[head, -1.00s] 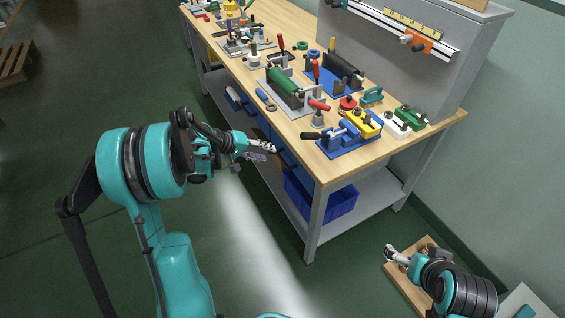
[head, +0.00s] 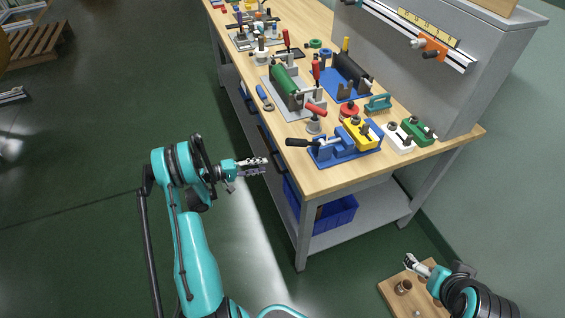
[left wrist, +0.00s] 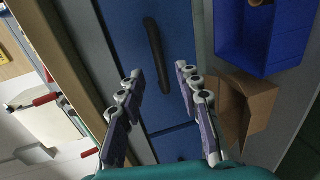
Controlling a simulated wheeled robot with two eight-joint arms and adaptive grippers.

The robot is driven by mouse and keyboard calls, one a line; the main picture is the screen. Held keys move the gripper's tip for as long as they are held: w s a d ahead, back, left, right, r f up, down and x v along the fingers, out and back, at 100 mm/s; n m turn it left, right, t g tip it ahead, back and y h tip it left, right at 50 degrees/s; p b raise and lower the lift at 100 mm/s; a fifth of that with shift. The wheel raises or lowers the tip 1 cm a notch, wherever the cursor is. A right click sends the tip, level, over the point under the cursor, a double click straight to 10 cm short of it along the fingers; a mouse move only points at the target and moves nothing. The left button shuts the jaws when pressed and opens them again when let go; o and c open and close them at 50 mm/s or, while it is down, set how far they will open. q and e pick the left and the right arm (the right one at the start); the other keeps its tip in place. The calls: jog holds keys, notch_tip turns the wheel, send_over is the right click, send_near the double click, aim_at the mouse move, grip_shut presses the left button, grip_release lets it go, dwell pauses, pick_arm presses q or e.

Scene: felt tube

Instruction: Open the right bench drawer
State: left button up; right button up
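The right bench drawer has a blue front (left wrist: 178,28) with a black bar handle (left wrist: 158,55) in the left wrist view. The front looks flush with the bench frame. In the head view the drawer's handle (head: 280,161) shows under the table edge, just right of my left gripper. My left gripper (head: 264,165) points at the drawer fronts. In the left wrist view its two fingers (left wrist: 160,85) are spread, with the handle ahead between them and nothing held. My right gripper (head: 408,260) is at the lower right, above a wooden board; its fingers are too small to judge.
The workbench (head: 440,144) carries several clamps and tools on top. A blue bin (head: 337,214) and a brown open box (left wrist: 244,105) sit on the lower shelf. A second blue drawer front (left wrist: 178,146) adjoins the first.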

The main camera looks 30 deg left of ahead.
aim_at(275, 162)
pick_arm(q)
jog(key=b+x, duration=0.2)
jog(key=x, duration=0.5)
grip_shut()
jog(key=shift+s, duration=0.1)
